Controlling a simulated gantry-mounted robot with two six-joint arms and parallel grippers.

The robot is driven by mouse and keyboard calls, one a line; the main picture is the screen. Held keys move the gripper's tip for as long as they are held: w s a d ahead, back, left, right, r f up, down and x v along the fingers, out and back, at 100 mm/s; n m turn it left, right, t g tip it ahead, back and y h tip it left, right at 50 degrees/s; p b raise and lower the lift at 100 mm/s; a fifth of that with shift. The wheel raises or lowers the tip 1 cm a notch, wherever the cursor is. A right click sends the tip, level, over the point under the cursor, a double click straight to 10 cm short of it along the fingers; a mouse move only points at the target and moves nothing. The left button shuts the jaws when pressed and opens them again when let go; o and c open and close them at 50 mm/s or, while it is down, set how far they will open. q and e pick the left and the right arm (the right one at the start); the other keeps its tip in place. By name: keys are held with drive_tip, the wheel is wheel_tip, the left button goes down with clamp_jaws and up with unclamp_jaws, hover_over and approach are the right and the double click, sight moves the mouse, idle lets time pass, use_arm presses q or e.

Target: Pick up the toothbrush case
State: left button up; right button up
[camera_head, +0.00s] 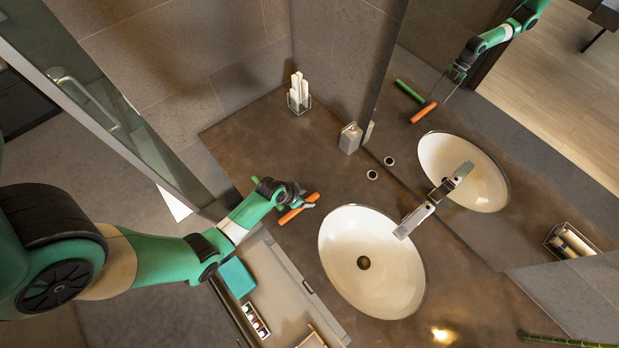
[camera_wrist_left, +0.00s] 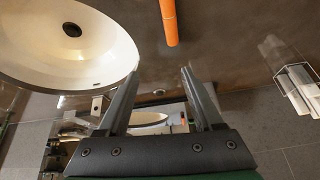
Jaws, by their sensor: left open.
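An orange tube-shaped case (camera_head: 298,209) lies on the brown counter, left of the sink. A green tube (camera_head: 255,180) lies behind my left gripper, mostly hidden by it; I cannot tell from looks alone which tube is the toothbrush case. My left gripper (camera_head: 304,199) is at the orange tube and hides part of it in the head view. In the left wrist view the gripper (camera_wrist_left: 159,72) is open and empty between its fingers. The orange tube (camera_wrist_left: 169,22) shows there beyond the fingertips, roughly in line with the gap. My right gripper is not in view.
The oval sink (camera_head: 373,262) and its faucet (camera_head: 415,218) are to the right. A soap dispenser (camera_head: 350,138) and a wire holder with white rolls (camera_head: 299,94) stand at the back. A mirror (camera_head: 500,130) reflects both tubes and my arm. An open drawer (camera_head: 290,290) is in front.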

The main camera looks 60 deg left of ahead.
use_arm(q)
drive_tip(key=s+f+n+g, duration=0.1)
drive_tip(key=s+f, duration=0.2)
drive_tip(key=s, duration=0.4)
drive_tip(key=b, duration=0.6)
hover_over(295, 212)
wheel_tip(295, 212, down, 6)
drive_tip(key=shift+s+f, duration=0.1)
drive_tip(key=shift+f, duration=0.1)
drive_tip(key=shift+b+x, duration=1.85)
drive_tip(key=shift+x, duration=0.65)
drive_tip(key=shift+a, duration=0.2)
clamp_jaws()
